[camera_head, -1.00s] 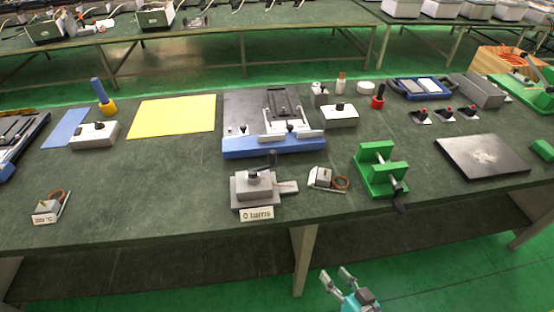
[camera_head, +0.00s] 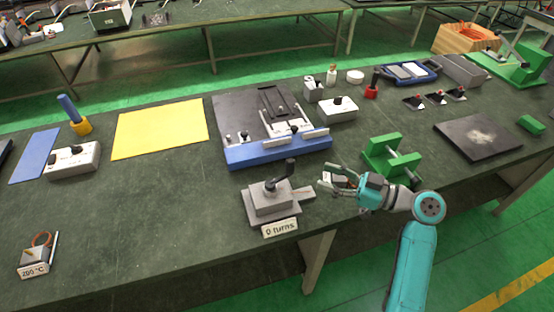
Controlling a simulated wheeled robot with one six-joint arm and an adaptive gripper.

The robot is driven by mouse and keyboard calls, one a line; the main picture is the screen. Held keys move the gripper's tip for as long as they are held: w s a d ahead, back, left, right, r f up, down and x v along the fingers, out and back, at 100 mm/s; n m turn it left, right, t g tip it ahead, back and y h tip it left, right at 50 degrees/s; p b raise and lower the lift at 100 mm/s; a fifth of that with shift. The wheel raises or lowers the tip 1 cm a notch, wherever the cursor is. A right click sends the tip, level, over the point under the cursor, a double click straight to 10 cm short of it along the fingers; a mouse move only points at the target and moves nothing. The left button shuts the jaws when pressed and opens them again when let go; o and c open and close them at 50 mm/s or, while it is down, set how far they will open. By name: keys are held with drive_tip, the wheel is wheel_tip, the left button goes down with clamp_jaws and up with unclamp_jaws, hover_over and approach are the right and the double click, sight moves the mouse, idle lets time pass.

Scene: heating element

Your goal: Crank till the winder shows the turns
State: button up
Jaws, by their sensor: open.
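The winder (camera_head: 269,201) is a grey block on a flat base near the table's front edge. A dark crank with an upright knob (camera_head: 288,168) sits on its top. Its white sign (camera_head: 280,228) reads "0 turns". A thin strip (camera_head: 302,193) sticks out from its right side. My gripper (camera_head: 331,178) is open, to the right of the winder, with its fingers pointing left toward the crank. It is apart from the crank. It hides most of a small labelled item behind it.
A green stand with a rod (camera_head: 381,158) stands close behind my gripper. A blue-edged fixture (camera_head: 277,152) lies behind the winder. A white box (camera_head: 338,109) is further back. The table left of the winder is mostly clear, with a yellow sheet (camera_head: 160,131).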

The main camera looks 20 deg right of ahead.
sight(290, 165)
drive_tip(key=x, duration=1)
drive_tip(key=shift+w+a, duration=0.1)
drive_tip(key=shift+a, duration=0.05)
drive_tip(key=shift+c, duration=0.3)
clamp_jaws()
